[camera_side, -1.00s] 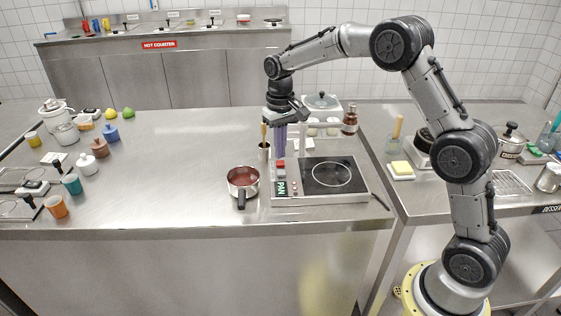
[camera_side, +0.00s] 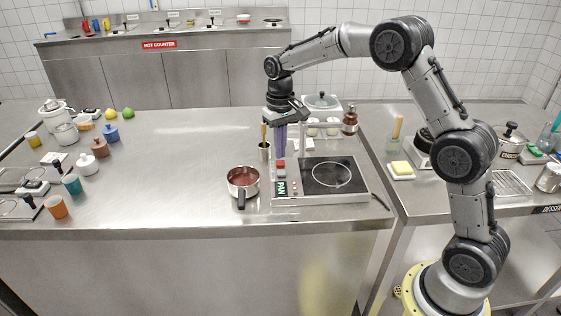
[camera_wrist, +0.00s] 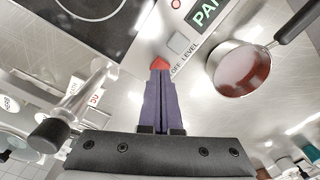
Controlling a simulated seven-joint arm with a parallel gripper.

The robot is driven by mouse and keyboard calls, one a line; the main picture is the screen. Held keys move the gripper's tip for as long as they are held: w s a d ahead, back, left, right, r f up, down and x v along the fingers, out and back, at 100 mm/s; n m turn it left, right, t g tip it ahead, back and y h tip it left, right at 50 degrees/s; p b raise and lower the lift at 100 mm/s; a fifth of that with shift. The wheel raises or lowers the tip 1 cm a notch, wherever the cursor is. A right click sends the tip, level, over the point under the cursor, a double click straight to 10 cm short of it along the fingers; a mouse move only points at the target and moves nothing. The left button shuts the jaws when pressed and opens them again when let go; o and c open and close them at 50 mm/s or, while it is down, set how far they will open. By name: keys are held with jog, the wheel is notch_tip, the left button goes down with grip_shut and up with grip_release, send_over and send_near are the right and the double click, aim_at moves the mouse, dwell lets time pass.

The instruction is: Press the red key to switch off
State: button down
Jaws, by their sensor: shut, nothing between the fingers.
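The red key (camera_side: 281,163) is on the left strip of the hotplate unit (camera_side: 340,196), at its far end, behind a green PAN label (camera_side: 281,187). In the wrist view the red key (camera_wrist: 160,63) shows just beyond my fingertips, partly covered by them. My gripper (camera_side: 280,154) points down with its purple fingers together and empty. The tips are at or just above the key; I cannot tell whether they touch it. A grey key (camera_wrist: 180,43) sits beside it, near the words OFF and LEVEL.
A saucepan with red contents (camera_side: 243,182) stands left of the hotplate. A utensil pot (camera_side: 264,151) is close to my fingers on the left. Jars and a bottle (camera_side: 350,120) stand behind the hotplate. The counter's middle is clear.

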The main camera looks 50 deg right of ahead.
aim_at(280, 162)
jog(key=shift+f, duration=1)
dwell(0.4)
jog(key=shift+r, duration=3.55)
